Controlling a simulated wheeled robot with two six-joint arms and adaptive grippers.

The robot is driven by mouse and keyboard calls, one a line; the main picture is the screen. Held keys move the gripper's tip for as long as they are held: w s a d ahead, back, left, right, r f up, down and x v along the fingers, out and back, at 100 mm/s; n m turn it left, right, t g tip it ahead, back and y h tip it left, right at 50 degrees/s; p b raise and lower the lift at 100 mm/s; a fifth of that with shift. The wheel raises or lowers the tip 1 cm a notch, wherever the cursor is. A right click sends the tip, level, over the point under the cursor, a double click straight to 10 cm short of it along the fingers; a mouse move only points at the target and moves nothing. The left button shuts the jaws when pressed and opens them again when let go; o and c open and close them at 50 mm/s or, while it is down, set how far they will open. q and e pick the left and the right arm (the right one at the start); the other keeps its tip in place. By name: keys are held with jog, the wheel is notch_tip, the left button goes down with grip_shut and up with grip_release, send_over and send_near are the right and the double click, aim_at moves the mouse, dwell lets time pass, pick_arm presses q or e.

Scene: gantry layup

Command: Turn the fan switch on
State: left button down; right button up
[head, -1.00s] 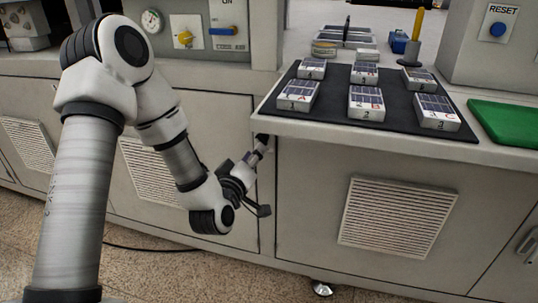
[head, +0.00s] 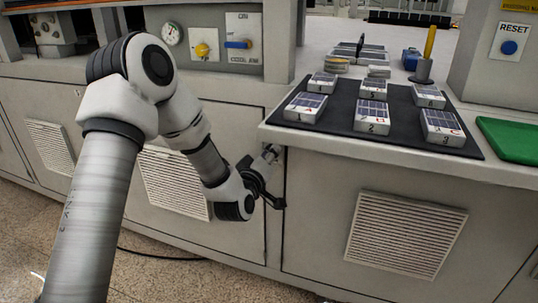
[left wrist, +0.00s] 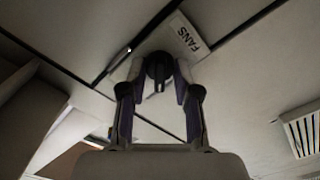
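A white label reading FANS (left wrist: 188,35) shows on the grey cabinet panel in the left wrist view. Just beside it is a black rotary switch knob (left wrist: 158,68). My left gripper (left wrist: 158,75) has its two fingers spread, one on each side of the knob; firm contact is not visible. In the head view my left gripper (head: 266,160) is at the cabinet front, just under the left corner of the worktop. The fan switch is hidden there behind the gripper. My right gripper is in neither view.
The worktop (head: 275,133) overhangs just above my left gripper. On it a dark mat (head: 400,122) carries several labelled blocks. A green board (head: 508,139) lies at the right. A RESET button (head: 509,47), a yellow knob (head: 202,50) and a blue handle (head: 238,44) are farther off.

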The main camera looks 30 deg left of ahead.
pick_arm(q)
jog(key=shift+m+p, duration=6.45)
jog(key=shift+m, duration=2.45)
jog(key=c, duration=1.2)
grip_release()
